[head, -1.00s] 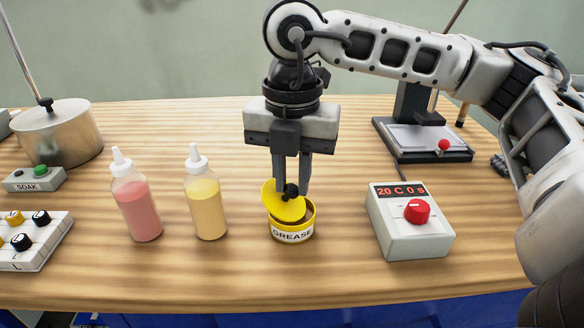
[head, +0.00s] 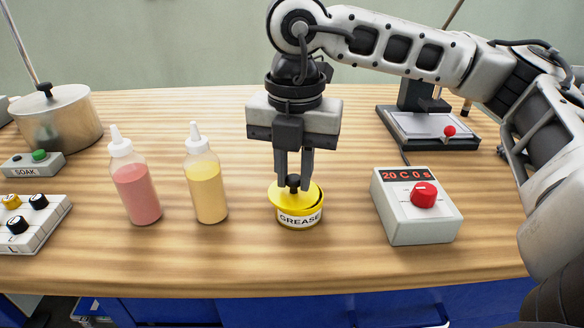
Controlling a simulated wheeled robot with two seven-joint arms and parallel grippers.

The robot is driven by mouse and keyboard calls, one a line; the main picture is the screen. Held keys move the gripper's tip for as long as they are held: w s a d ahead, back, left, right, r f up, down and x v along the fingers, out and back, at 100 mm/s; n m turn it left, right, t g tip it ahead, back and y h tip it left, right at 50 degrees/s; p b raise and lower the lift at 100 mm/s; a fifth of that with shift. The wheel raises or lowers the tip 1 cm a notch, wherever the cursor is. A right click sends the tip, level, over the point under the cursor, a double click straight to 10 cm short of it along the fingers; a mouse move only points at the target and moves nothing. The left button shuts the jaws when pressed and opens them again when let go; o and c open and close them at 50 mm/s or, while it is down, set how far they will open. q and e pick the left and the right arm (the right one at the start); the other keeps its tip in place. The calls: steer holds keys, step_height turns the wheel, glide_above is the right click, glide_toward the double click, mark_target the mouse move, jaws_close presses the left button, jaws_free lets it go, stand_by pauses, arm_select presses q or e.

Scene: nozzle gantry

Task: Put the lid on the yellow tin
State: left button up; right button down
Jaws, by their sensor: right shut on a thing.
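The yellow tin (head: 299,218) with a white GREASE label stands upright on the wooden bench. The yellow lid (head: 281,193) with a black knob (head: 293,182) lies over the tin's mouth, nearly level. It looks a little off to the left, with a dark gap showing at the tin's right rim. My right gripper (head: 294,180) points straight down above the tin and is shut on the lid's knob. My left gripper is not in view.
A yellow squeeze bottle (head: 206,190) and a pink one (head: 136,190) stand left of the tin. A grey box with a red dial (head: 416,206) is on the right. A metal pot (head: 62,122) is at the far left.

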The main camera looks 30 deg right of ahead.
steer(key=shift+s+d, duration=0.35)
steer(key=shift+d, duration=0.15)
steer(key=shift+r, duration=0.35)
stand_by(0.8)
steer(key=shift+f+b, duration=0.25)
steer(key=shift+b, duration=0.1)
stand_by(0.8)
stand_by(0.4)
steer(key=c, duration=0.7)
jaws_free()
steer(key=shift+r, duration=0.1)
step_height(320, 180, up, 7)
steer(key=p, duration=0.5)
